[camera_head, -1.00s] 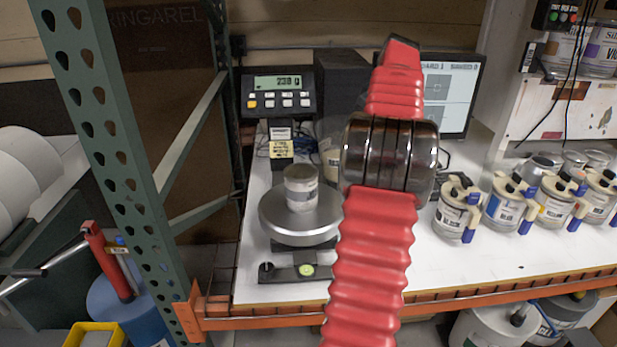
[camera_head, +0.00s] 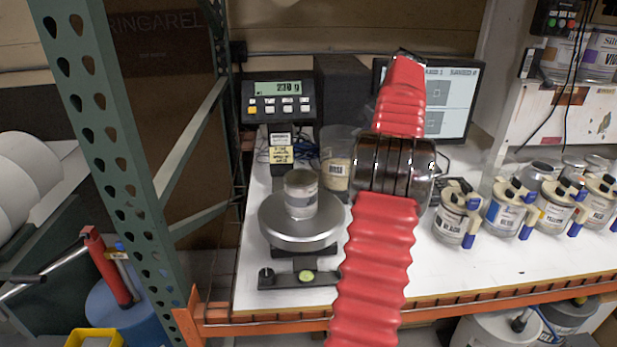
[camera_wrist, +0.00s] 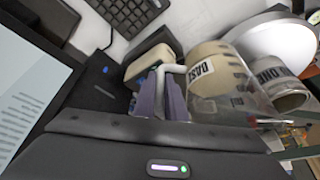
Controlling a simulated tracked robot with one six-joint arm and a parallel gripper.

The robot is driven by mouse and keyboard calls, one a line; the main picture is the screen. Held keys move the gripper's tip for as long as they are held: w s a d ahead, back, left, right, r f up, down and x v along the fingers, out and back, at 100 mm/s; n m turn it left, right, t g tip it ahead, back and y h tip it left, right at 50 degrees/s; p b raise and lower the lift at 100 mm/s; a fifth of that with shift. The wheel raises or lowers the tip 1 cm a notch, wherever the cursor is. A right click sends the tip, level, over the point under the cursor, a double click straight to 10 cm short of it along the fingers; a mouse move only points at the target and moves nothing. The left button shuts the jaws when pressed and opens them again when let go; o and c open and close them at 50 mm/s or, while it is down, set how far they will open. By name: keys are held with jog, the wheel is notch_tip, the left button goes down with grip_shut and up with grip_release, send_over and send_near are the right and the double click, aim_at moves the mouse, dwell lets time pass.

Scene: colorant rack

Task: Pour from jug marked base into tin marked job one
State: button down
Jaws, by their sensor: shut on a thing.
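The clear jug marked BASE (camera_head: 337,168), with cream contents low inside, is upright just right of and behind the scale in the head view. It also shows in the wrist view (camera_wrist: 217,78), beside the tin. My gripper (camera_wrist: 166,98) is shut on its white handle (camera_wrist: 160,72); in the head view my arm hides the gripper. The tin (camera_head: 300,195) stands upright on the round scale plate (camera_head: 287,228); the wrist view shows its JOB ONE label (camera_wrist: 272,76). The jug's mouth is not tilted over the tin. I cannot tell whether the jug's base touches the table.
A scale display (camera_head: 278,98) reads about 230 g behind the plate. A monitor (camera_head: 455,100) stands at the back, right of a dark box (camera_head: 342,88). Several colorant jugs (camera_head: 505,208) line the right side. A green post (camera_head: 110,150) stands at left. The white table front is mostly clear.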

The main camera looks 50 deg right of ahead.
jog(key=shift+r, duration=0.15)
jog(key=shift+r, duration=2.35)
